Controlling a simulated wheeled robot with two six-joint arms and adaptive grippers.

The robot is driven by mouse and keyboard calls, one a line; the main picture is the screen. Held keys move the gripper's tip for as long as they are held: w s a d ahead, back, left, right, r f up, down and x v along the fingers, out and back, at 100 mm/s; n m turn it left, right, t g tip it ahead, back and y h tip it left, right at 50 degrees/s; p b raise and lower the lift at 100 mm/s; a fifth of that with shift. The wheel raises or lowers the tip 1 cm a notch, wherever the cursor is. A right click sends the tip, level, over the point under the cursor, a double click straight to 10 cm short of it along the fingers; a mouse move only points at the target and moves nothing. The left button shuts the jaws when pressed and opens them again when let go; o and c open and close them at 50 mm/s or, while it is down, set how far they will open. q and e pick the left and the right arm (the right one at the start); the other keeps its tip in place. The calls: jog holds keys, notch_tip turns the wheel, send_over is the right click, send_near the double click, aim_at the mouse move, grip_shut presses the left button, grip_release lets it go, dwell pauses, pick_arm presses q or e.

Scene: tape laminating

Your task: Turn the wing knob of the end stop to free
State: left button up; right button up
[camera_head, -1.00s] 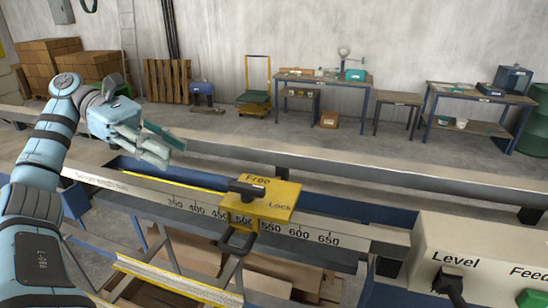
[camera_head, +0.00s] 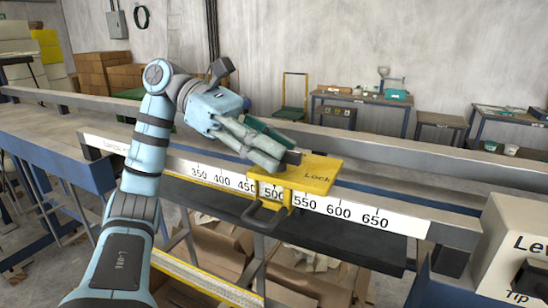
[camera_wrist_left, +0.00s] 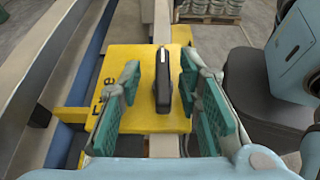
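The end stop is a yellow block (camera_head: 318,176) on the rail, beside the 500 mark of the scale. "Lock" shows on its right in the head view; "Free" shows on its left side in the left wrist view. Its black wing knob (camera_wrist_left: 162,82) stands on top, its long bar pointing away from the wrist camera. In the head view only the knob's dark end (camera_head: 292,157) shows past the fingers. My left gripper (camera_head: 272,148) is over the block. In the left wrist view its green-padded fingers (camera_wrist_left: 160,72) are open on either side of the knob, with gaps. My right gripper is out of view.
A white scale strip (camera_head: 340,212) runs along the rail's front. A pale control box (camera_head: 510,240) stands at the right. A long grey beam (camera_head: 400,150) lies behind. Cardboard (camera_head: 310,268) lies below.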

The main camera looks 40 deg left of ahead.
pick_arm(q)
jog(key=shift+s+d, duration=0.15)
jog(key=shift+s, duration=0.15)
jog(key=shift+w, duration=0.25)
jog(key=c, duration=0.6)
jog(key=shift+s, duration=0.15)
grip_shut()
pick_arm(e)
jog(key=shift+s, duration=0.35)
